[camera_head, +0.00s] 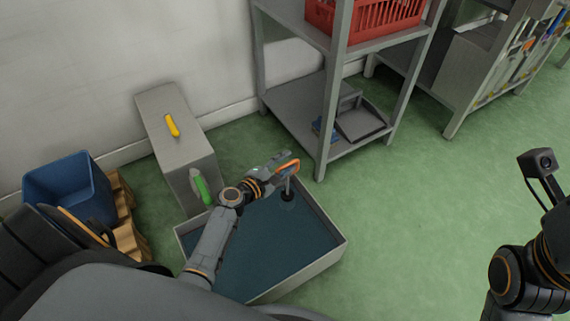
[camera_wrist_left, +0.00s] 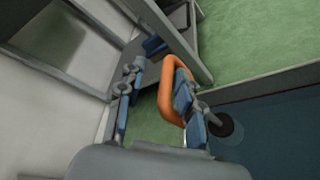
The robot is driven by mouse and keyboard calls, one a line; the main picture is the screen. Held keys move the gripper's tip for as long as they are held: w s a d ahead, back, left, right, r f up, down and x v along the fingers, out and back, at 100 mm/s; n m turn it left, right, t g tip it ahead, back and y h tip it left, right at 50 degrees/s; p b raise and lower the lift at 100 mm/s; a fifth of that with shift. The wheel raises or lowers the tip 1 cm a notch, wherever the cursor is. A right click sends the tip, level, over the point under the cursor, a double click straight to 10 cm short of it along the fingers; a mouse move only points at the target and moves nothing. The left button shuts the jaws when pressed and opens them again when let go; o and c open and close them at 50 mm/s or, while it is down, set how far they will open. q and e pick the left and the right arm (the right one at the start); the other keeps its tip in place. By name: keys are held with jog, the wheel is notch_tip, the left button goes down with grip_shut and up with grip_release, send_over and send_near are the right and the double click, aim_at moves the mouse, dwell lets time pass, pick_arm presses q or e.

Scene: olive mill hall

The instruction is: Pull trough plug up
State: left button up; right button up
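The trough (camera_head: 300,276) is a low grey box on the floor with dark blue water inside. The plug has an orange loop handle (camera_head: 288,167) on a grey stem, with a dark round base (camera_head: 288,196) near the trough's far corner. My left gripper (camera_head: 278,164) is at the handle. In the left wrist view, its fingers (camera_wrist_left: 157,98) stand apart. The orange handle (camera_wrist_left: 167,92) is close against the right finger, with a clear gap to the left finger. The dark base (camera_wrist_left: 222,125) shows beside the right finger. My right gripper is out of view; only part of that arm shows.
A grey metal shelf (camera_head: 345,95) with a red crate (camera_head: 372,17) stands behind the trough. A grey cabinet (camera_head: 180,140) with yellow and green handles stands at its left. A blue bin (camera_head: 66,185) is farther left. Green floor is clear to the right.

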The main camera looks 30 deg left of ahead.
pick_arm(q)
notch_tip(320, 180, up, 10)
dwell(0.6)
dwell(0.4)
